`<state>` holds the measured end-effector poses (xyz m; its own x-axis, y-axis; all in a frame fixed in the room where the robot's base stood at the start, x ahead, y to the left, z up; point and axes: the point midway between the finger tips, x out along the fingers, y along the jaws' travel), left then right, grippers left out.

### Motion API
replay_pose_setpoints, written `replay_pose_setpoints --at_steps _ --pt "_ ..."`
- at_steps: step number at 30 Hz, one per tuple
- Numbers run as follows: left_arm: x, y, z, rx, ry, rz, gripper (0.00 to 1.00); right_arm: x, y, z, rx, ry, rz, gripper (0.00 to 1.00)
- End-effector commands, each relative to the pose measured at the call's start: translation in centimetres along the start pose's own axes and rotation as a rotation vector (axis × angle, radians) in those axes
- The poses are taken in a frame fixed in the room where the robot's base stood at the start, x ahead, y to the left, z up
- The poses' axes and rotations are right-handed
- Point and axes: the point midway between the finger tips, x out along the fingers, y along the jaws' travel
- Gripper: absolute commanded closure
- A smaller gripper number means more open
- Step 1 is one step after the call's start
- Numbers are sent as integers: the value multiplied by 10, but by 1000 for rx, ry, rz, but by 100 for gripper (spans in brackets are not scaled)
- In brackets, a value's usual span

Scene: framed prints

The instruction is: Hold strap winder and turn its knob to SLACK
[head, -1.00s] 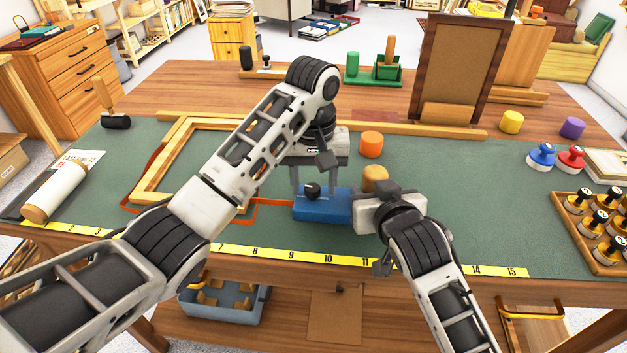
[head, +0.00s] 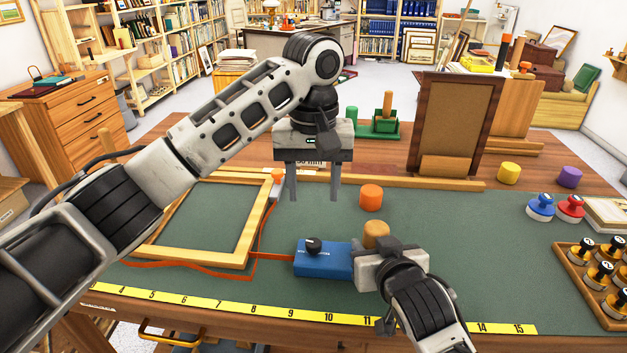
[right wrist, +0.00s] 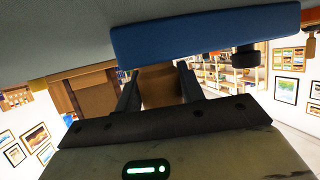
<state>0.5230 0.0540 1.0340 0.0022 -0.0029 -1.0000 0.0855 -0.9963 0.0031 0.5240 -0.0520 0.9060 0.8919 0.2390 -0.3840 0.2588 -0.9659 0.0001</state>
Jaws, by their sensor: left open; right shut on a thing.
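The strap winder (head: 325,262) is a blue box on the green mat, with a black knob (head: 313,244) on its top left. Its printed lettering is too small to read, so I cannot tell the knob's setting. My right gripper (head: 358,265) is shut on the winder's right end. The winder's blue body (right wrist: 205,32) also shows at the top of the right wrist view, with the knob (right wrist: 246,60) below its right part. My left gripper (head: 314,192) is open and empty, fingers pointing down, above and behind the knob. An orange strap (head: 262,235) runs from the winder around the wooden frame (head: 190,258).
An orange cylinder (head: 371,197) and a tan cylinder (head: 376,235) stand close behind the winder and right gripper. A yellow ruler strip (head: 300,313) lies along the front edge. Stampers (head: 540,207) and a bottle tray (head: 590,285) are at right. The mat between is clear.

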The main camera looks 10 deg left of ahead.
Motion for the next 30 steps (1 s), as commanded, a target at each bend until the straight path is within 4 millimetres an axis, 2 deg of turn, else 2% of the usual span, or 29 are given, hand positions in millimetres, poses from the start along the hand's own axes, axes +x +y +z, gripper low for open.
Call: replay_pose_setpoints --at_steps 10,11,13,14,23,26,30 --pt "-6 0 0 -1 -1 1 52 0 0 -2 1 6 -1 99" --pt "-6 0 0 -1 -1 1 52 0 0 -2 1 6 -1 59" --pt "-6 0 0 -1 -1 1 52 0 0 -2 1 6 -1 39" --pt "-6 0 0 -1 -1 1 52 0 0 -2 1 5 -1 36" --pt "-6 0 0 -1 -1 1 52 -2 0 -1 0 2 -1 36" --pt "-6 0 0 -1 -1 1 52 -10 0 0 1 3 -1 36" --pt "-6 0 0 0 -1 1 52 -36 0 0 1 4 -1 36"
